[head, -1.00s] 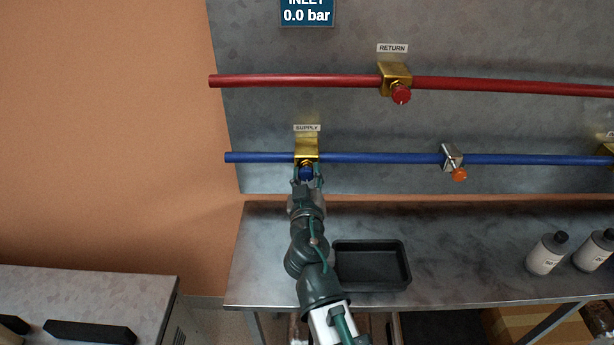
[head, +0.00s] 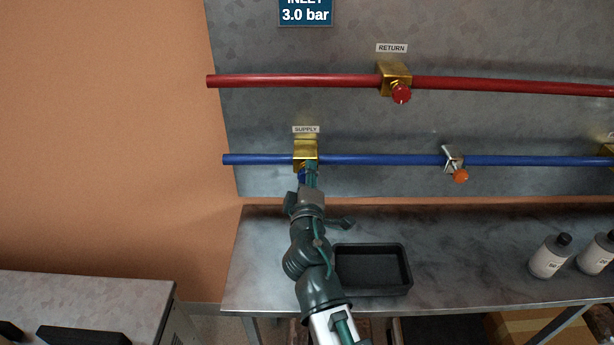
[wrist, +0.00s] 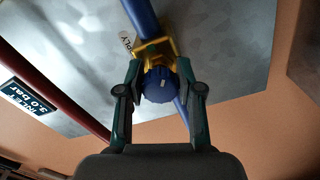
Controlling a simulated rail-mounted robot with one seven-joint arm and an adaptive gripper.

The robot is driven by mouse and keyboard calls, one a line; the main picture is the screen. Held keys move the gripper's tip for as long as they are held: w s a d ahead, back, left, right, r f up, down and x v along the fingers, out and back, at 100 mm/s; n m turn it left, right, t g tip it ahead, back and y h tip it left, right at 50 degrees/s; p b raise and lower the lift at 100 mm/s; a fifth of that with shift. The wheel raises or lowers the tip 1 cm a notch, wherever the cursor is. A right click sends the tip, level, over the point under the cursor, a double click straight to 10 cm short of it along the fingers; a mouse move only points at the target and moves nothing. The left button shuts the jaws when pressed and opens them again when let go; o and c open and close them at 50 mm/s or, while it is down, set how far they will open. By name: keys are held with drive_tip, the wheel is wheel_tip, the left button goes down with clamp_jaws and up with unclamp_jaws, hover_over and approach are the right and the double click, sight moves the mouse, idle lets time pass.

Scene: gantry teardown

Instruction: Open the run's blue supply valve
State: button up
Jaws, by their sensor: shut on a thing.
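The supply valve is a brass body (head: 306,150) on the blue pipe (head: 390,160), under a SUPPLY label (head: 306,129). Its blue knob (wrist: 159,85) shows in the wrist view between the two fingers, with a pale mark on its face. My gripper (wrist: 158,92) is shut on the knob, one finger on each side. In the head view my gripper (head: 308,172) covers most of the knob. The inlet display (head: 306,13) reads 3.0 bar, and it also shows in the wrist view (wrist: 28,97).
A red pipe (head: 290,81) with a RETURN valve (head: 396,80) runs above. A small valve with an orange knob (head: 460,176) sits to the right on the blue pipe. Below are a bench with a black tray (head: 408,270) and white bottles (head: 550,257).

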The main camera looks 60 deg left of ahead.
drive_tip(key=n, duration=0.3)
drive_tip(key=shift+r+n+p, duration=0.1)
drive_tip(key=shift+n+p, duration=0.2)
drive_tip(key=shift+p, duration=0.05)
drive_tip(key=shift+n+p, duration=0.35)
drive_tip(key=shift+n, duration=1.15)
drive_tip(key=o, duration=1.2)
drive_tip(key=shift+c, duration=0.2)
drive_tip(key=shift+r, duration=0.15)
